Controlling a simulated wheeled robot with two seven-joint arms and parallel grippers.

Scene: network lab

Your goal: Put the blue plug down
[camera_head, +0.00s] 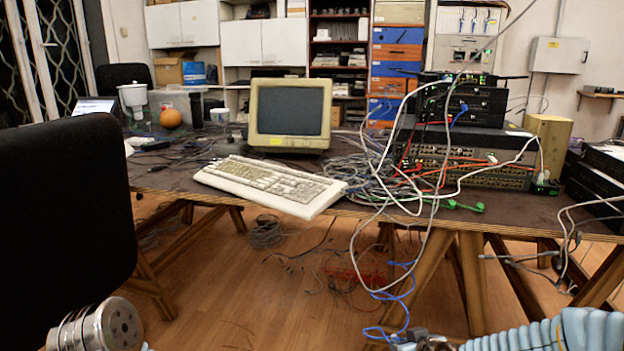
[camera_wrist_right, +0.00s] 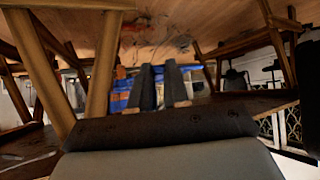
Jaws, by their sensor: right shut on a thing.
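My right gripper (camera_wrist_right: 158,70) shows in the right wrist view as two dark fingers with a narrow gap. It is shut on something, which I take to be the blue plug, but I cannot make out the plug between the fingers. In the head view a blue cable (camera_head: 407,292) hangs in loops below the table edge and runs down to my right wrist at the bottom edge. Another blue cable end (camera_head: 461,113) shows at the front of the stacked black devices (camera_head: 475,104). Part of my left arm shows at the bottom left; its gripper is outside the view.
The table (camera_head: 165,180) holds a cream keyboard (camera_head: 270,181) overhanging the front edge, an old monitor (camera_head: 290,112), tangled grey cables and a wide rack unit (camera_head: 470,160). A black chair back (camera_head: 65,205) stands at left. Wooden trestle legs (camera_head: 472,285) stand under the table.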

